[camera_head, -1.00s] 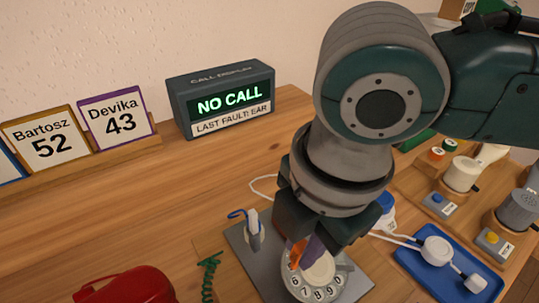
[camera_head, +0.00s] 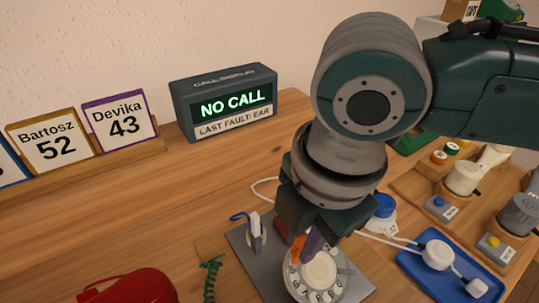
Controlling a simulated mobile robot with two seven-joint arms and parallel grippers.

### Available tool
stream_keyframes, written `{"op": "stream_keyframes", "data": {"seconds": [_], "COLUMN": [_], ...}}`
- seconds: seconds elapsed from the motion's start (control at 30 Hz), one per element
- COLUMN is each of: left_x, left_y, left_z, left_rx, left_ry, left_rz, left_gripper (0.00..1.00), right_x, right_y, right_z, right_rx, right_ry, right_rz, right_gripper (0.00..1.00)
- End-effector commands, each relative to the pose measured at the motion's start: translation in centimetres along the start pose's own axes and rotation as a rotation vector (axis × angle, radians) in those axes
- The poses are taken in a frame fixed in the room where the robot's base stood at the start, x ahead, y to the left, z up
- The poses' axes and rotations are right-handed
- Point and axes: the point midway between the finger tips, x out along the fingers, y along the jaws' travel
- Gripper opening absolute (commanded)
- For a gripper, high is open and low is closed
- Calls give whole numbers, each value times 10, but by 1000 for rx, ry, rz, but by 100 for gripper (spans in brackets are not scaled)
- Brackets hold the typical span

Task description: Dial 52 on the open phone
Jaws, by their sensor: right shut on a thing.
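The open phone (camera_head: 250,262) is a grey base plate with a white rotary dial (camera_head: 320,282) whose black digits show along its front rim. My right gripper (camera_head: 303,246) reaches down over the back of the dial. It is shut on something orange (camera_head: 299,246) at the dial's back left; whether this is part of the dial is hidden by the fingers. The display box (camera_head: 232,105) reads "NO CALL" and "LAST FAULT: EAR". A card (camera_head: 49,145) reads "Bartosz 52". My left gripper is not in view.
A blue tray (camera_head: 432,267) with white parts is right of the phone. Another card (camera_head: 119,122) reads "Devika 43". The left middle of the table is bare.

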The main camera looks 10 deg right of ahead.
Motion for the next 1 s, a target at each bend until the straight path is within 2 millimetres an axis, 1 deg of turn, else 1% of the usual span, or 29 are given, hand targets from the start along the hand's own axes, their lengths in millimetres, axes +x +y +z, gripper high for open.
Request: {"op": "stream_keyframes", "data": {"seconds": [0.37,0.63,1.0], "left_x": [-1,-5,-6], "left_y": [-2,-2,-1], "left_z": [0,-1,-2], "left_rx": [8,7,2], "left_ry": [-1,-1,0], "left_rz": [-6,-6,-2], "left_gripper": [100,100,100], "right_x": [-1,-2,-2], "right_y": [1,6,6], "right_z": [2,12,14], "right_rx": [0,0,0], "right_ry": [-1,-2,-2], "right_rz": [0,-1,0], "right_gripper": [0,0,0]}}
